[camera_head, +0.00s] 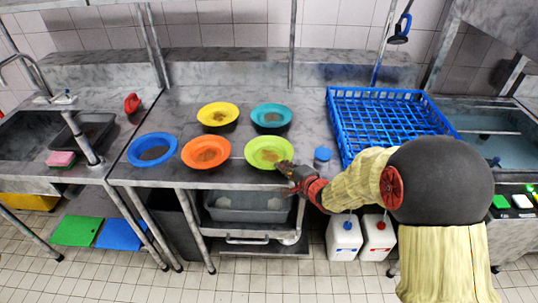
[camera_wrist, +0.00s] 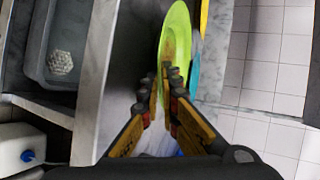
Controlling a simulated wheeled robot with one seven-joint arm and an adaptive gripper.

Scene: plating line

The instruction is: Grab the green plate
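The green plate (camera_head: 269,142) is lime green with a brown patch in its middle. It is at the front edge of the grey counter, right of the orange plate. My gripper (camera_head: 284,166) is at its near right rim in the head view. In the wrist view the green plate (camera_wrist: 179,22) shows nearly edge-on, and its near rim reaches between the two fingertips of my gripper (camera_wrist: 162,84). The fingers are apart, one on each side of the rim. I cannot tell whether they touch it.
An orange plate (camera_head: 191,144), a blue plate (camera_head: 137,147), a yellow plate (camera_head: 204,109) and a teal plate (camera_head: 257,108) are close by. A blue rack (camera_head: 345,125) and a blue-capped container (camera_head: 322,158) stand to the right. A grey bin (camera_head: 247,214) is under the counter.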

